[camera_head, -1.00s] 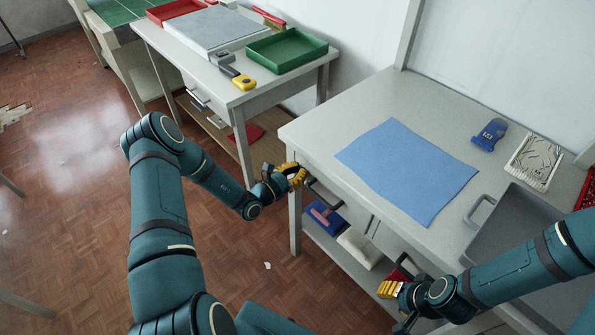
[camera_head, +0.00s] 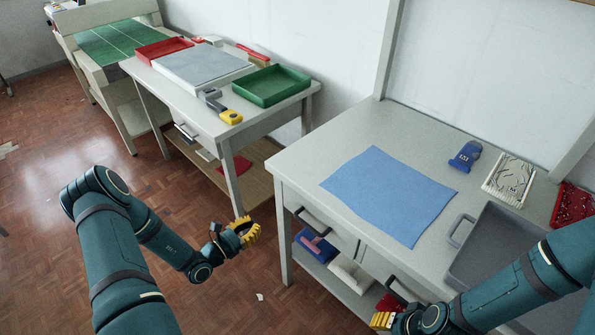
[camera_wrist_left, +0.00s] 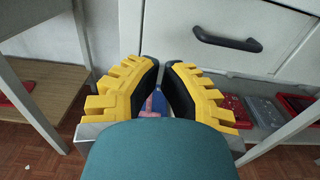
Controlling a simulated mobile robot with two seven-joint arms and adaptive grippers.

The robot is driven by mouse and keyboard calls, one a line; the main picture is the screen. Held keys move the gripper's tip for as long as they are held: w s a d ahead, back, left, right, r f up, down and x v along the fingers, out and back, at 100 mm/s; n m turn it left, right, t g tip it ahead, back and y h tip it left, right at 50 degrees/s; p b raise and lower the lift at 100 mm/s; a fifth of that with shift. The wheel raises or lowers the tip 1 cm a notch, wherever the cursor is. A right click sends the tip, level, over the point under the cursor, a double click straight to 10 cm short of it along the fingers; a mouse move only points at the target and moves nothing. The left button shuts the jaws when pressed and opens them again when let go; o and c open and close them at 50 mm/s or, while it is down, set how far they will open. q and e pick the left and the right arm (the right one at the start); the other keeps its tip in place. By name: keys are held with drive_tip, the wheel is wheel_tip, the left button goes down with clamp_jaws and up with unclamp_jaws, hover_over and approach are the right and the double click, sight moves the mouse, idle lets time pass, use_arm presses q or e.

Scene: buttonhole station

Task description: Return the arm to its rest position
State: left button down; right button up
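My left gripper (camera_head: 243,232), with yellow ribbed fingers, hangs in free air left of the near table's front corner. In the left wrist view its two fingers (camera_wrist_left: 161,85) stand a little apart, with nothing held between them. My right gripper (camera_head: 384,319) is low at the front of the near table, partly cut off by the bottom edge. Its opening is not clear.
The near table (camera_head: 300,165) carries a blue cloth (camera_head: 390,195), a blue tool (camera_head: 465,156), a patterned white block (camera_head: 509,178) and a grey tray (camera_head: 500,250). Its drawer handle (camera_wrist_left: 228,41) faces the left gripper. Another table (camera_head: 222,130) stands behind left. Open floor lies between.

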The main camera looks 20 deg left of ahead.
use_arm(q)
drive_tip(key=s+d+m+g+h, duration=0.3)
drive_tip(key=d+m+g, duration=0.15)
drive_tip(key=d, duration=0.35)
drive_tip(key=s+d+m+g+h, duration=0.3)
drive_tip(key=d+m+g, duration=0.15)
drive_tip(key=d, duration=0.35)
drive_tip(key=s+d+f+m+g+y, duration=0.2)
drive_tip(key=s+d+m+g+y, duration=0.1)
drive_tip(key=s+m+g, duration=0.25)
drive_tip(key=s+d+f+m+g+y, duration=0.2)
drive_tip(key=s+m+g, duration=0.3)
drive_tip(key=s+m, duration=0.1)
drive_tip(key=w+d+r+m+t+y, duration=0.1)
drive_tip(key=m, duration=0.2)
drive_tip(key=w+r+m+t+y, duration=0.1)
drive_tip(key=m+t, duration=0.1)
drive_tip(key=m, duration=0.1)
drive_tip(key=w+d+r+m+t+y, duration=0.1)
drive_tip(key=m+y, duration=0.1)
drive_tip(key=m, duration=0.1)
drive_tip(key=shift+d+t, duration=0.25)
drive_tip(key=shift+d, duration=0.05)
